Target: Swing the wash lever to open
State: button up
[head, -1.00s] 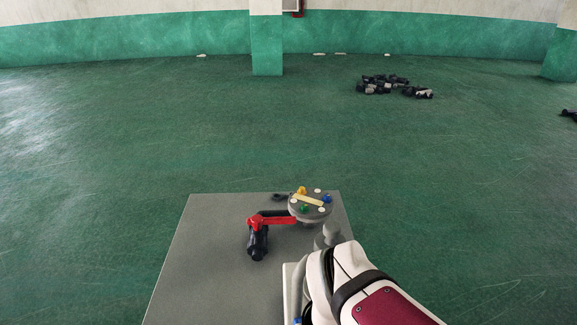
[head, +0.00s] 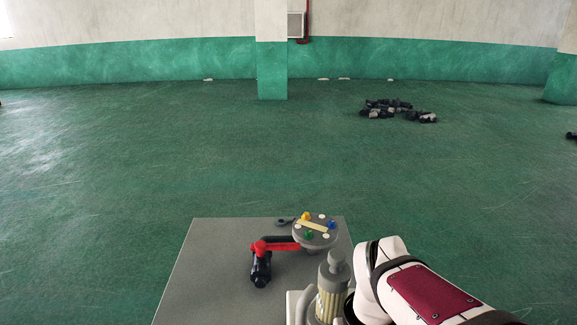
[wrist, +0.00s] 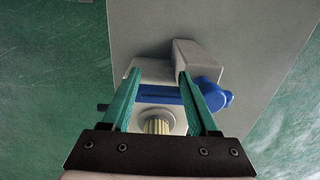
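A blue lever (wrist: 160,95) shows in the wrist view. It lies across the picture in front of a pale block, with a rounded blue end at the right. I take it for the wash lever. My gripper (wrist: 158,75) has two teal fingers spread apart, with nothing held between them. The fingers overlap the lever in the picture, and its middle shows in the gap. I cannot tell whether they touch it. In the head view my gripper and the blue lever are out of sight.
A ribbed filter cylinder (head: 331,284) stands beside my arm; its top shows in the wrist view (wrist: 157,122). A red arm with a black part (head: 262,268) and a grey disc with coloured knobs (head: 315,232) stand on the grey table (head: 205,275). The table's left side is clear.

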notch_tip(320, 180, up, 7)
jog(key=s+a+f+m+y, duration=0.1)
jog(key=s+a+f+m, duration=0.1)
jog(key=s, duration=0.4)
jog(key=s+a+f+m, duration=0.2)
jog(key=s+f+m, duration=0.1)
jog(key=s+f, duration=0.2)
jog(key=shift+s+f+m+y, duration=0.15)
jog(key=shift+s+m+y, duration=0.2)
jog(key=shift+s, duration=0.25)
